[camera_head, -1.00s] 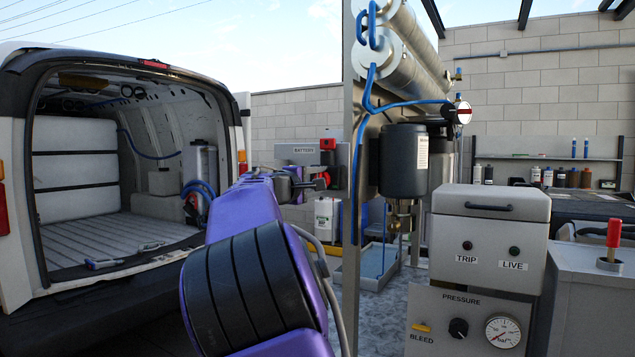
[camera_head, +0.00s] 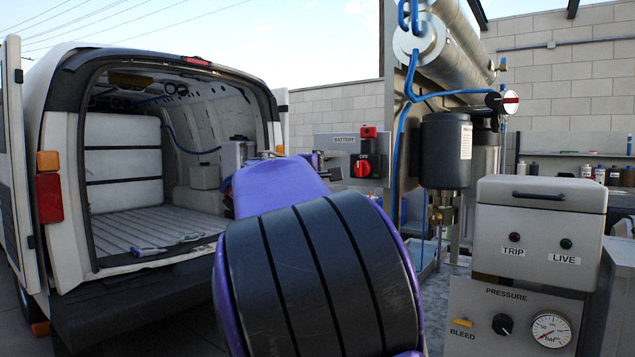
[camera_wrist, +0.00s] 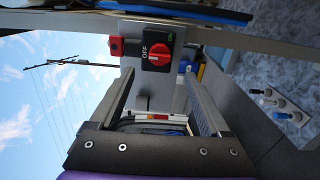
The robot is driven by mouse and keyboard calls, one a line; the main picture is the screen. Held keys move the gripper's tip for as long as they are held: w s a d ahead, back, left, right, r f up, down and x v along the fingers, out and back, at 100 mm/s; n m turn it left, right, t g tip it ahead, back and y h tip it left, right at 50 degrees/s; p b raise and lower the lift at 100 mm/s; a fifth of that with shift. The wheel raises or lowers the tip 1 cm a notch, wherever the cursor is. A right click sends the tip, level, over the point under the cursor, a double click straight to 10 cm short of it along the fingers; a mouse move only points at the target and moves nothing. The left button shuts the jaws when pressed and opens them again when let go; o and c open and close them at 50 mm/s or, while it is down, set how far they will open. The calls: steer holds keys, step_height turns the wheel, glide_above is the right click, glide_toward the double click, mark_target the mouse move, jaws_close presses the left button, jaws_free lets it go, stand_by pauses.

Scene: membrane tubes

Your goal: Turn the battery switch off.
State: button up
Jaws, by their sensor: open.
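OFF is printed above the knob in the head view. The knob also shows in the wrist view (camera_wrist: 158,53), with OFF to its left and a green ON mark to its upper right. Its grip appears upright in the head view, in line with OFF. My gripper (camera_wrist: 158,80) is open and empty, its fingers apart and short of the knob. In the head view my purple arm mostly hides the gripper.
A dark canister (camera_head: 446,150) and blue hose are right of the panel. An open van (camera_head: 150,235) stands left. A grey control box (camera_head: 540,220) stands front right.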

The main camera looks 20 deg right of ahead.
steer(key=v, duration=0.8)
steer(key=shift+s+b, duration=0.15)
steer(key=shift+b, duration=0.25)
steer(key=shift+a, duration=0.15)
